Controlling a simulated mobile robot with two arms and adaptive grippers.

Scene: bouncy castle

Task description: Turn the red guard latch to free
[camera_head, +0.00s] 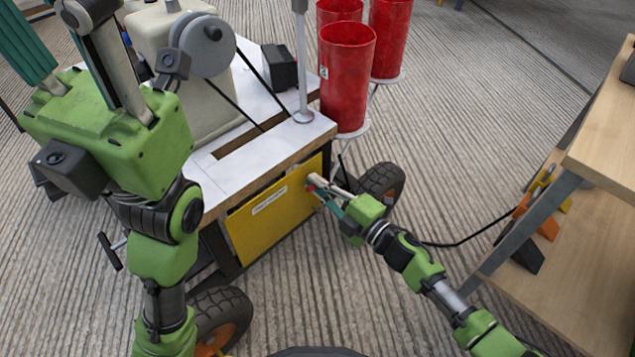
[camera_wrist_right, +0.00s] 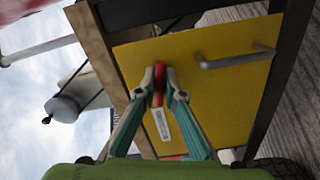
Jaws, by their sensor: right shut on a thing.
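The red guard latch (camera_wrist_right: 158,84) sits on the yellow panel (camera_wrist_right: 190,90) of the cart, between the fingertips of my right gripper (camera_wrist_right: 160,76). In the head view my right gripper (camera_head: 315,182) reaches the panel's right end from the right, and only a little red shows at its tips. It is shut on the latch, and the fingers hide much of it. I cannot tell the latch's exact angle. My left gripper (camera_head: 62,60) is raised at the upper left of the head view, with its fingers spread and nothing between them.
The cart has a white top (camera_head: 222,185), a grey post (camera_head: 302,60) and black wheels (camera_head: 382,182). Red cylinders (camera_head: 347,75) stand at its far right. A metal handle (camera_wrist_right: 238,57) is on the panel.

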